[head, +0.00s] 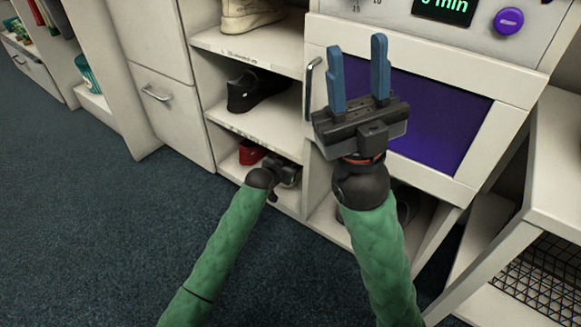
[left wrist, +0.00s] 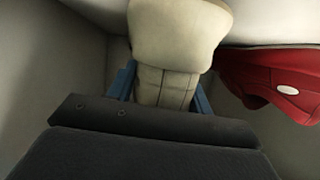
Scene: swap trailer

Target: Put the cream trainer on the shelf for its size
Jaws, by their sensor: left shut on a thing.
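In the left wrist view a cream trainer (left wrist: 165,85) sits between the blue fingers of my left gripper (left wrist: 162,90), which is shut on it. In the head view my left gripper (head: 284,172) reaches into the low shelf compartment (head: 287,200); its fingers and the held trainer are hidden there. A red shoe (head: 250,152) is in the same compartment, to the left of the gripper; it also shows in the left wrist view (left wrist: 270,80). My right gripper (head: 357,48) is open and empty, raised in front of the cabinet with the purple window.
A black shoe (head: 256,90) is on the middle shelf. Another cream shoe (head: 250,14) is on the upper shelf. Shelf edges carry small labels, too small to read. A white table or rack (head: 558,150) is at right. The dark carpet (head: 90,230) at left is clear.

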